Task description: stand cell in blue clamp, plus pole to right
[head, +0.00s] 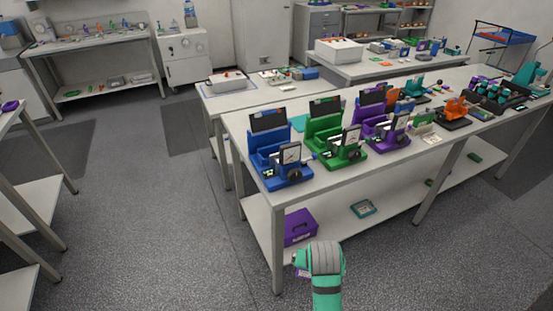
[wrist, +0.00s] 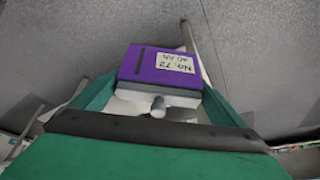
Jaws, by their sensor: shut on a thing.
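The blue clamp (head: 282,160) stands at the near left corner of the long white table, with a dark upright plate at its back and a round dial in front. It looks empty, though its inside is partly hidden. My gripper (head: 300,263) is in front of and below the table top, apart from the clamp. In the wrist view, my gripper (wrist: 158,98) is shut on a purple cell (wrist: 160,64). The cell has a white label, upside down in the picture, reading "No. 72 40 Ah". Its pale end with a grey stub faces the camera; pole signs are not readable.
A green clamp (head: 335,140) and a purple clamp (head: 385,125) stand right of the blue one. More fixtures line the table (head: 440,150). A purple box (head: 300,226) sits on the lower shelf. The floor (head: 150,220) to the left is clear.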

